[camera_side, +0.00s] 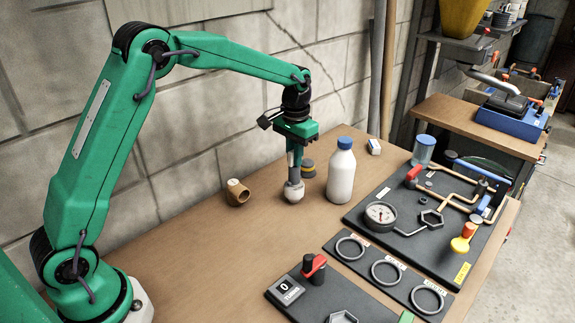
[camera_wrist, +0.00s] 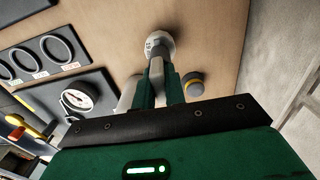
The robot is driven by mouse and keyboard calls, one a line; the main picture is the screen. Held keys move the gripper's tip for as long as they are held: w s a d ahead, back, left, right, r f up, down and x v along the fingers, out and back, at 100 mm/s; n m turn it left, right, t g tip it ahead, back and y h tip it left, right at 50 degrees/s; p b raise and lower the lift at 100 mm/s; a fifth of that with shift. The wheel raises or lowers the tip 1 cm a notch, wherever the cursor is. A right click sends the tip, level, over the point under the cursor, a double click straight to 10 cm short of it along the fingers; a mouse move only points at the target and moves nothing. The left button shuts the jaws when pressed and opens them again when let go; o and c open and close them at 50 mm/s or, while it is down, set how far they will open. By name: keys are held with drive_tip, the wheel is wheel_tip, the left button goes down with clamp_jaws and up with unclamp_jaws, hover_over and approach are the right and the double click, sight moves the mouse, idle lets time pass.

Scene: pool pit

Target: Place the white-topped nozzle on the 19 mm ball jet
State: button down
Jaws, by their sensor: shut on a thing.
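My gripper (camera_side: 294,168) points down over the wooden table and is shut on a pale grey-white rounded nozzle (camera_side: 293,191). In the wrist view the nozzle (camera_wrist: 160,43) sits at the tips of my gripper (camera_wrist: 160,62). It looks upright in the side view; I cannot tell whether its base touches the table.
A white bottle with a blue cap (camera_side: 341,175) stands close right of my gripper. A black panel with three rings (camera_side: 388,273), a gauge and pipe board (camera_side: 405,190), and a red-knob panel (camera_side: 320,295) fill the right and front.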

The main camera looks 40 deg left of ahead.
drive_tip(key=shift+f, duration=0.25)
drive_tip(key=c, duration=1.5)
unclamp_jaws()
drive_tip(key=shift+o, duration=0.2)
drive_tip(key=shift+r, duration=0.1)
wheel_tip(320, 180, up, 11)
drive_tip(key=shift+r, duration=0.55)
